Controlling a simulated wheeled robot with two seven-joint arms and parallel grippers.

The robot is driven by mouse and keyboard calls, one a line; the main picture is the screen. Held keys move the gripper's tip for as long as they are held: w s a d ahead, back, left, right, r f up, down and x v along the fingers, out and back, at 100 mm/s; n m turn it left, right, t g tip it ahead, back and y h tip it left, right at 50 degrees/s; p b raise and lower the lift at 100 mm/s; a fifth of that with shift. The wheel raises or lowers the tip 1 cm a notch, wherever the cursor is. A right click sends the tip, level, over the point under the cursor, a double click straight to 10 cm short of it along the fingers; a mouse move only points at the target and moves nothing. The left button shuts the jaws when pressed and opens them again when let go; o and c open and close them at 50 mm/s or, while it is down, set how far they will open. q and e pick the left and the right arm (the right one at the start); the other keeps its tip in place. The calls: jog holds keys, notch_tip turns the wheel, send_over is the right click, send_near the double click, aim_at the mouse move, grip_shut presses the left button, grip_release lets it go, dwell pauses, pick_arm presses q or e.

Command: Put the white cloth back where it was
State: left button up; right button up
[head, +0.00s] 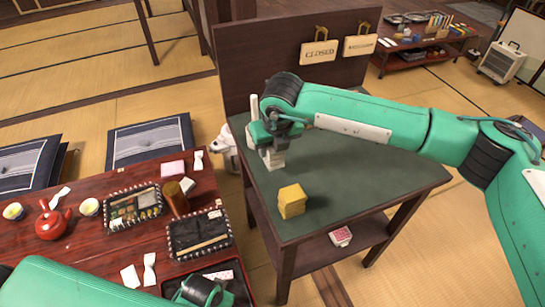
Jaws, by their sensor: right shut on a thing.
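My right gripper (272,154) points down over the green-topped stand, near its back left corner. It is shut on a small pale thing, which I take to be the white cloth (273,161). The fingers and my wrist hide part of it, and it is at or just above the green top; I cannot tell whether it touches.
The green top (345,185) is clear right of the yellow stack. A dark panel with hanging signs (319,51) rises behind it. The red lacquer table (90,240) at left holds a red teapot (50,224), trays and cups. A white figure (225,141) stands left of the stand.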

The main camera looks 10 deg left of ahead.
aim_at(273, 159)
notch_tip(273, 159, down, 4)
jog(key=shift+f, duration=0.1)
pick_arm(q)
jog(key=shift+s+f, duration=0.15)
jog(key=shift+f, duration=0.2)
pick_arm(e)
jog(key=shift+f, duration=0.1)
jog(key=o, duration=0.9)
pick_arm(q)
jog(key=shift+r, duration=0.5)
